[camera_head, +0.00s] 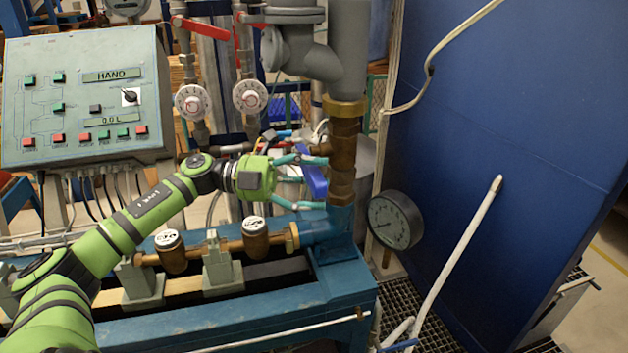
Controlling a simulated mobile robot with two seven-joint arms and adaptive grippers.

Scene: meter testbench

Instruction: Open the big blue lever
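The big blue lever (314,177) hangs steeply from the brass valve on the vertical pipe, right of the centre in the head view. My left gripper (322,182) reaches in from the left with its teal fingers spread, one above the other. Its fingertips are at the blue lever, one near its upper part and one near its lower part. I cannot tell whether they touch it. The brass fitting (343,160) stands just behind and right of the lever. My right gripper is not in view.
A control box (85,100) stands at the left. Two white dials (249,96) and red levers (205,27) are at the back. A round gauge (395,219) and a blue panel (510,130) are at the right. A blue bench (230,322) with brass meters lies below my arm.

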